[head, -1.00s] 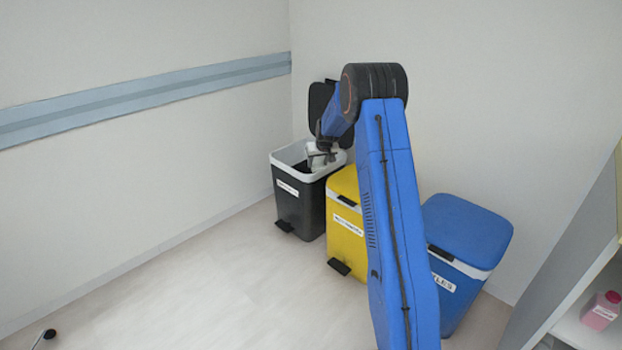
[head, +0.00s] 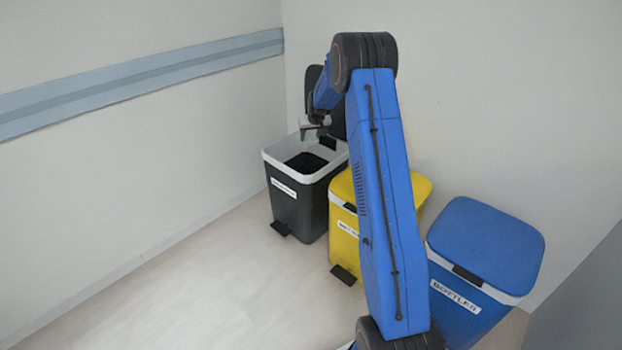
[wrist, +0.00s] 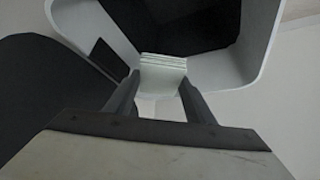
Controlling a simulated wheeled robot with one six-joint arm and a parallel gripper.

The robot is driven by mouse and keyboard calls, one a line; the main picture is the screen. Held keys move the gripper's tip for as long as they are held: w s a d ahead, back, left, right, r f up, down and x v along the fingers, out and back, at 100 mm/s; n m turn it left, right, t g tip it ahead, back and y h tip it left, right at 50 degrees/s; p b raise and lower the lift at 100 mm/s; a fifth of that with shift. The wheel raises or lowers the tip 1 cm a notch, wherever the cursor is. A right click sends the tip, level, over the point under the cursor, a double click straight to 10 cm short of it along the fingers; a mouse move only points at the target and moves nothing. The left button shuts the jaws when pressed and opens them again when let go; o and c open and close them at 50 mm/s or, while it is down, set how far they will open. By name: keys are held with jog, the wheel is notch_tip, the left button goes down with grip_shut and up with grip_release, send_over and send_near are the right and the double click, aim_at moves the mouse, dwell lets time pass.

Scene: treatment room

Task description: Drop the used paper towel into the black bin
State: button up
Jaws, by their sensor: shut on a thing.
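The black bin (head: 296,205) stands by the left wall with its white rim showing and its dark lid raised at the back. My gripper (head: 313,131) is over the back part of the bin's opening in the head view. In the wrist view my gripper (wrist: 159,82) is shut on a pale, folded paper towel (wrist: 163,70). The towel is between the fingertips, with the bin's white rim (wrist: 255,45) and dark inside beyond it. The towel is too small to make out clearly in the head view.
A yellow bin (head: 344,230) with a shut lid stands right of the black bin, partly behind my arm. A blue bin (head: 490,245) labelled BOTTLES, also shut, stands further right. A grey surface (head: 585,290) is at the lower right. The floor at left is clear.

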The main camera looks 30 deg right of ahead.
aim_at(311, 144)
jog(key=shift+f, duration=2.25)
jog(key=o, duration=1.1)
jog(key=v, duration=1.7)
jog(key=shift+s+r, duration=0.15)
